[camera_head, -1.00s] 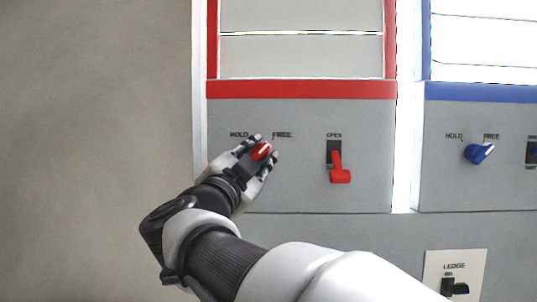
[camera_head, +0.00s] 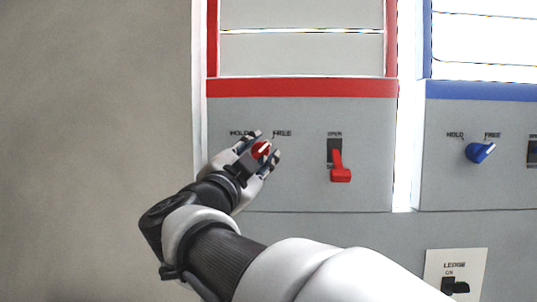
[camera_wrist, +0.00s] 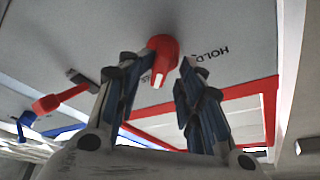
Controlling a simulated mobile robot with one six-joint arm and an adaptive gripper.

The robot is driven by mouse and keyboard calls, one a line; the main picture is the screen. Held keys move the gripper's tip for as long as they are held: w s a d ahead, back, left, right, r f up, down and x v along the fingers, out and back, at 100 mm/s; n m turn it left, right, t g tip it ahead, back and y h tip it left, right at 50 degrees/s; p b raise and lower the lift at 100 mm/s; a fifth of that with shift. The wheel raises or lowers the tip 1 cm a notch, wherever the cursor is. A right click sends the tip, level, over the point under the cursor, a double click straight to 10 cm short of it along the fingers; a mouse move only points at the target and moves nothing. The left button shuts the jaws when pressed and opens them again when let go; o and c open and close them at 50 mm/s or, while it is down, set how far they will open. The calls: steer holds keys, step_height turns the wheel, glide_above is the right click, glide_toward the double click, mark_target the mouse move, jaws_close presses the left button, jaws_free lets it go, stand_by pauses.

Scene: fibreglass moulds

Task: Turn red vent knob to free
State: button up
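The red vent knob (camera_head: 261,149) is on the grey panel under the red frame, below the HOLD and FREE labels. Its white mark points up and right, to the FREE side, in the head view. My gripper (camera_head: 265,148) is at the knob, one finger up-left of it and one down-right. In the wrist view my gripper (camera_wrist: 164,66) has its fingers apart with the red knob (camera_wrist: 162,58) between their tips. A narrow gap shows on the right finger's side; contact on the left is unclear. The gripper looks open.
A red OPEN lever (camera_head: 339,168) sticks out right of the knob. A blue knob (camera_head: 479,153) is on the blue-framed panel farther right. A LEDGE switch (camera_head: 455,287) is at lower right. The plain wall (camera_head: 95,120) lies left.

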steer(key=v, duration=1.2)
steer(key=shift+d, duration=0.1)
